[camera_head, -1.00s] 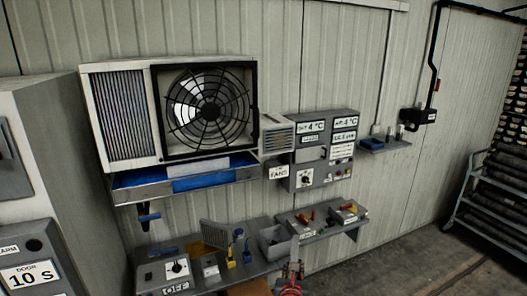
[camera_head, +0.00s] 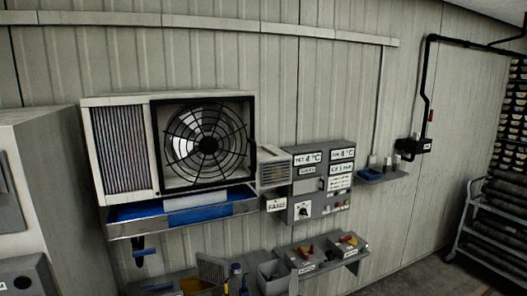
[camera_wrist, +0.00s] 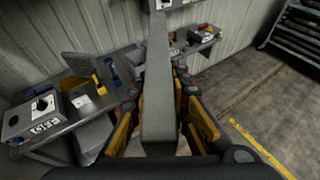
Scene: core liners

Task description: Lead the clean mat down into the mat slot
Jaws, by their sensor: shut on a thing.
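In the wrist view my gripper (camera_wrist: 158,122) is shut on a long grey strip (camera_wrist: 158,85), which looks like the clean mat seen nearly edge-on. The strip runs up and away from between the orange-sided fingers. My gripper cannot be made out in the head view. A louvred box (camera_head: 275,166) sits on the wall between the fan unit (camera_head: 175,150) and the control panel (camera_head: 321,186). I cannot tell for sure which opening is the mat slot. The strip's far end reaches the top of the wrist view, and what it meets there is not clear.
A blue-lined tray (camera_head: 185,211) hangs under the fan unit. Below, a bench (camera_wrist: 75,115) carries a switch box (camera_wrist: 33,115), a leaning grey panel (camera_wrist: 92,64) and small yellow and blue items. A rack (camera_head: 497,215) stands far right; the floor (camera_wrist: 250,95) before it is clear.

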